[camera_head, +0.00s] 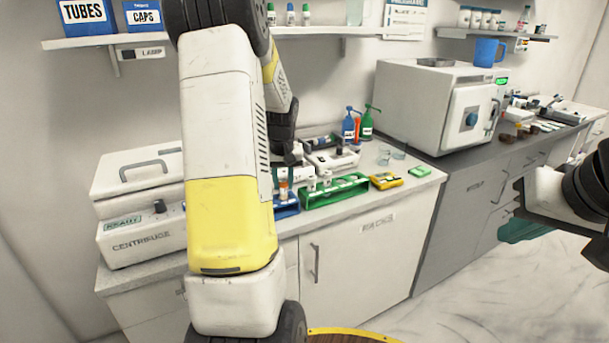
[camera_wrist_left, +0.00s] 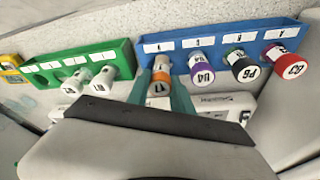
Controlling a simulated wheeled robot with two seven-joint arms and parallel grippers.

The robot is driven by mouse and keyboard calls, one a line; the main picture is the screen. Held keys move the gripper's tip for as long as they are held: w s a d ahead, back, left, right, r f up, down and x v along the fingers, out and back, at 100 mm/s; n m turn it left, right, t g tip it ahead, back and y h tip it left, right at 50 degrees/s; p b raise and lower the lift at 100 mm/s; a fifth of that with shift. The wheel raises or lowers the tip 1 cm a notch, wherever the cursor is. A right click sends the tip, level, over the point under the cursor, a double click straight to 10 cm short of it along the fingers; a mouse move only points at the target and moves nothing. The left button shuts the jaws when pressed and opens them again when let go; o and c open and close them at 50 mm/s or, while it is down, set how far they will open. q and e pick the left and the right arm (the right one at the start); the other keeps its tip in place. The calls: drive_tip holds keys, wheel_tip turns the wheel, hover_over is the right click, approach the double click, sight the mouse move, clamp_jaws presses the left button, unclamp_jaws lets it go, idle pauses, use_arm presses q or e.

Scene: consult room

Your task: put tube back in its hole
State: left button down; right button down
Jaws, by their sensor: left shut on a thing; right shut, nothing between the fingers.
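My left gripper (camera_head: 284,168) is shut on an orange-banded tube (camera_wrist_left: 160,70), whose white cap faces the wrist camera; its teal fingers (camera_wrist_left: 162,98) flank the tube. My right gripper (camera_head: 522,228) is shut and empty, away from the counter.
A green rack (camera_head: 335,192) with white-capped tubes is beside the blue rack. A yellow case (camera_head: 386,181) and a green case (camera_head: 420,171) lie further right. The centrifuge (camera_head: 143,232) stands left, and a white cabinet device (camera_head: 440,105) stands right.

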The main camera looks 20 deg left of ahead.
use_arm(q)
drive_tip(key=shift+f, duration=0.4)
drive_tip(key=c, duration=1)
unclamp_jaws()
drive_tip(key=shift+c, duration=0.2)
drive_tip(key=a+v, duration=0.1)
drive_tip(key=v, duration=0.6)
drive_tip(key=shift+d+r, duration=0.3)
drive_tip(key=shift+d, duration=0.25)
drive_tip(key=shift+s, duration=0.1)
